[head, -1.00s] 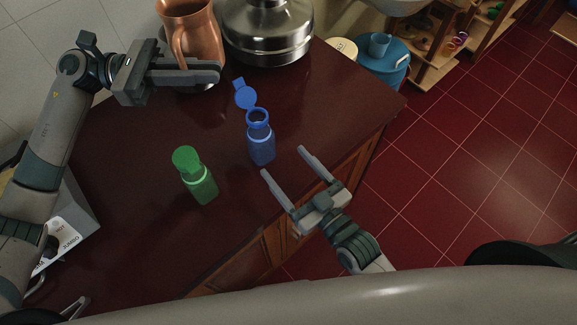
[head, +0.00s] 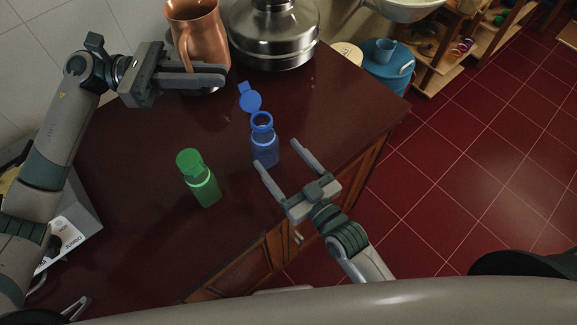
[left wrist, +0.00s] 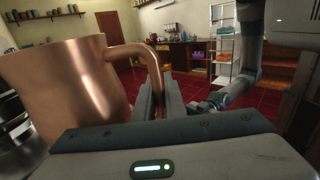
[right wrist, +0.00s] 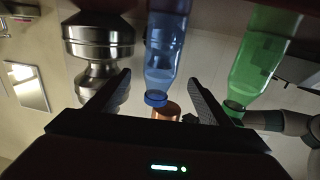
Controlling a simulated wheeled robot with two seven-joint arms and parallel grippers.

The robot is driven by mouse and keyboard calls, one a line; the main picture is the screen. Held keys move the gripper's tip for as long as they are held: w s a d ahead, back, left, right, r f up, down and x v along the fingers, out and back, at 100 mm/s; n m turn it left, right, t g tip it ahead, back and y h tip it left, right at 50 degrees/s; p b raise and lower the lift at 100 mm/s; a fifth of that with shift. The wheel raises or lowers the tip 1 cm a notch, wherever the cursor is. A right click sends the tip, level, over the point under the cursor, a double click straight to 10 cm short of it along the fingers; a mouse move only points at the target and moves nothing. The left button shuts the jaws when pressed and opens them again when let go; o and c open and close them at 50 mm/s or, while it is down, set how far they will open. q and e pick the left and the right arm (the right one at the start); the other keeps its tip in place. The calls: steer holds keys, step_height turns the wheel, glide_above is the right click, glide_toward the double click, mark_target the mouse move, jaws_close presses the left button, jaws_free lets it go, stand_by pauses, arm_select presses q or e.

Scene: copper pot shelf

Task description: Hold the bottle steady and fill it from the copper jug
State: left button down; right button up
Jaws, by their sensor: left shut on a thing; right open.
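The copper jug (head: 199,35) is at the back of the dark red counter; whether its base touches the counter is hidden. My left gripper (head: 222,76) is shut on the jug's handle, which shows between the fingers in the left wrist view (left wrist: 154,68). The blue bottle (head: 265,149) stands upright on the counter, its mouth open and its flip lid (head: 250,99) hinged back. My right gripper (head: 277,154) is open, low at the bottle's near side, a finger toward either side. In the right wrist view, which is upside down, the bottle (right wrist: 166,50) appears between the fingers.
A green bottle (head: 203,186) with a closed cap stands left of the blue one. A large steel vessel (head: 272,32) stands right of the jug. The counter's edge runs close by the right gripper. A blue bin (head: 386,67) and shelves stand beyond it.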

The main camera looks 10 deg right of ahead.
mark_target(264, 138)
steer(key=shift+x, duration=3.9)
steer(key=shift+c, duration=0.5)
steer(key=c, duration=1.1)
